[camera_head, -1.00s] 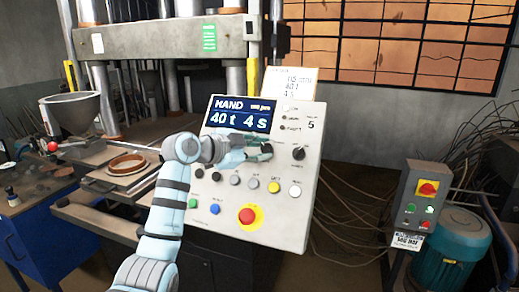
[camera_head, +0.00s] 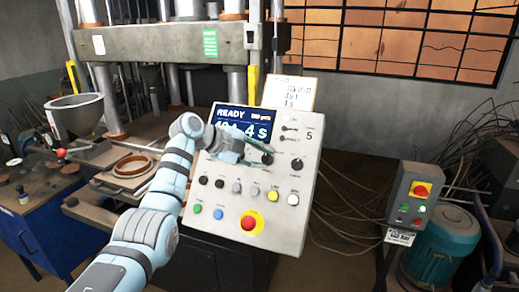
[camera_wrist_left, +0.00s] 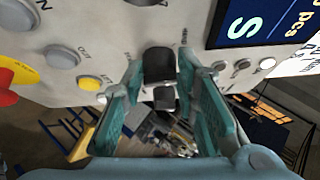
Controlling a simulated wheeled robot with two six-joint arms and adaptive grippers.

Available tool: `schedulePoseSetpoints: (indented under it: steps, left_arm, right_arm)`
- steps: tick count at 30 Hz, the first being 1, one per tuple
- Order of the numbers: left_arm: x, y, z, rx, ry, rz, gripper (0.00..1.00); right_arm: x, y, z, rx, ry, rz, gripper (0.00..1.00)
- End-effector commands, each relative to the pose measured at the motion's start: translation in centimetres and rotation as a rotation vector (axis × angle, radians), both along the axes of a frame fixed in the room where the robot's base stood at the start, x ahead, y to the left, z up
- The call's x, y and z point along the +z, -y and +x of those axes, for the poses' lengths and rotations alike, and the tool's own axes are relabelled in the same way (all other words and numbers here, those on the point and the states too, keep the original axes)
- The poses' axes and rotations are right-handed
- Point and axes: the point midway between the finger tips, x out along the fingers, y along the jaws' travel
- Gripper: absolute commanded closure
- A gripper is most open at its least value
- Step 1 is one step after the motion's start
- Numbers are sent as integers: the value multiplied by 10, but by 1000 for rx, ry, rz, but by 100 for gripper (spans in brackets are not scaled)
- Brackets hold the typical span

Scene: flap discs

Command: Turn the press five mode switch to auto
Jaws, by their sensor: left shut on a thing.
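The press five control panel (camera_head: 232,225) carries a large "5" at its upper right. Its display (camera_head: 236,120) reads READY, with the figures partly behind my left wrist. My left gripper (camera_head: 264,156) is at the panel face below the display, its fingers shut on a black rotary knob, the mode switch (camera_wrist_left: 158,65). A second black knob (camera_head: 297,163) sits to the right of the gripper. My right gripper is not in view.
Below the gripper are several buttons, a yellow one (camera_head: 273,197) and a red emergency stop (camera_head: 249,223). A paper card (camera_head: 292,92) stands on the panel top. The press (camera_head: 150,45) stands behind. A grey switch box (camera_head: 412,200) stands right.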

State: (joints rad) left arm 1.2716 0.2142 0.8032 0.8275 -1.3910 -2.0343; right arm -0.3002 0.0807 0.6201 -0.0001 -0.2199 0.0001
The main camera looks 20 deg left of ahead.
Motion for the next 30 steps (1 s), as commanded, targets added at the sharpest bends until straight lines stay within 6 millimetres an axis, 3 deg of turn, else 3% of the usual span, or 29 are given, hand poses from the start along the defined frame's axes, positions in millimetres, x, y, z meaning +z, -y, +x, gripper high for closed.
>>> schedulePoseSetpoints:
  steps: [6,22,23,24,26,30]
  left_arm:
    - [-1,0,0,-57,-4,66,100]
    - [-4,0,0,-76,-2,93,100]
    - [-4,0,0,-76,-2,93,71]
    - [-3,0,0,-76,-2,93,65]
    - [-3,0,0,-75,-1,92,55]
    - [-2,0,1,-75,1,91,53]
  right_arm:
    - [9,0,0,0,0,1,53]
    - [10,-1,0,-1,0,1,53]
    - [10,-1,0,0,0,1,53]
    - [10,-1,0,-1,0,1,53]
    - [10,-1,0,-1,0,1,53]
    - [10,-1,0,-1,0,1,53]
